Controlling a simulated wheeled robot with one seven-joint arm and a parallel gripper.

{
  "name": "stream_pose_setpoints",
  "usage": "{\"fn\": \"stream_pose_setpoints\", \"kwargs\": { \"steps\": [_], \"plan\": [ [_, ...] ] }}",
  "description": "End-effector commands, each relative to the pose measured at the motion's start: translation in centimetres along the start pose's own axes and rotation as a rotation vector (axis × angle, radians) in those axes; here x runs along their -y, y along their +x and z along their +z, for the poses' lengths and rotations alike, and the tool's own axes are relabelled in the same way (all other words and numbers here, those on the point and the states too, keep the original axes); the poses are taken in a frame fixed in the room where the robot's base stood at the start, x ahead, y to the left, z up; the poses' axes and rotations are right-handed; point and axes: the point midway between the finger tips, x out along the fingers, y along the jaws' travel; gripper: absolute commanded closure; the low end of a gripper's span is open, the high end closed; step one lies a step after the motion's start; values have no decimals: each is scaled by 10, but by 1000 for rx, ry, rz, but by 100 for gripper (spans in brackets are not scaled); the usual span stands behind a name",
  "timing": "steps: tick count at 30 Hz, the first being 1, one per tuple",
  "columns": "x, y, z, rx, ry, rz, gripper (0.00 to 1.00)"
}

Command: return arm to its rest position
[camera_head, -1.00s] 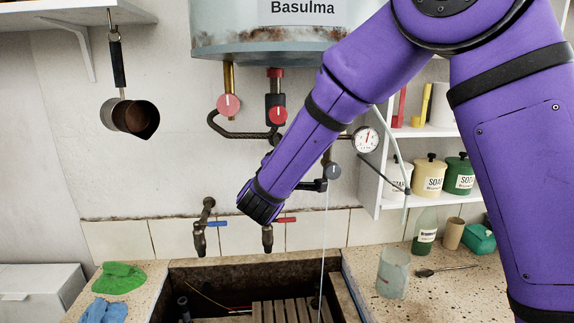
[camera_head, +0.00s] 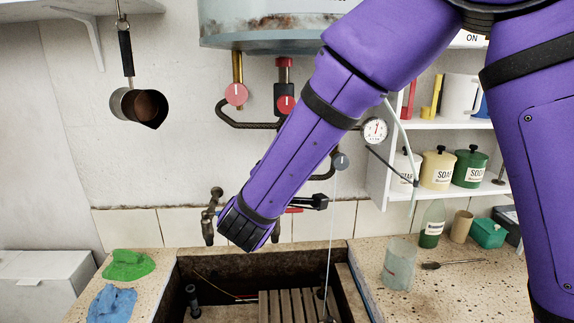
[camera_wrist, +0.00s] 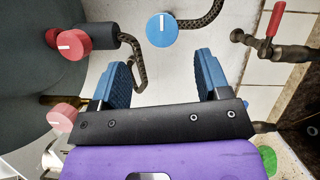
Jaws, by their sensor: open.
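My purple arm (camera_head: 315,115) reaches from the upper right down to the left, and its wrist end hangs above the back of the stone trough (camera_head: 215,264), in front of the wall taps. My gripper (camera_wrist: 160,68) shows in the wrist view with two blue fingers set wide apart and nothing between them. A blue knob (camera_wrist: 162,30) appears beyond the gap between the fingers. In the head view I cannot clearly make out the fingers near the taps.
A boiler (camera_head: 270,35) with red valve knobs (camera_head: 236,94) hangs above. A dark pan (camera_head: 138,106) hangs at left. Green (camera_head: 128,265) and blue cloths (camera_head: 112,303) lie left of the trough. A glass (camera_head: 399,265) and bottle (camera_head: 431,226) stand right, below shelves with jars (camera_head: 437,168).

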Motion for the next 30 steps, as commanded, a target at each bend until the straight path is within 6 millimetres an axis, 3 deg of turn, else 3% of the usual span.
{"fn": "stream_pose_setpoints", "kwargs": {
  "steps": [12, 16, 20, 23, 30],
  "plan": [
    [0, -6, 0, 1, 1, 0, 30],
    [-4, 0, 15, 41, 1, -22, 30],
    [-12, 12, 64, 167, 1, -105, 30],
    [-17, 18, 117, 298, 16, -211, 30],
    [-16, 2, 231, 554, 129, -502, 30]
  ]
}}
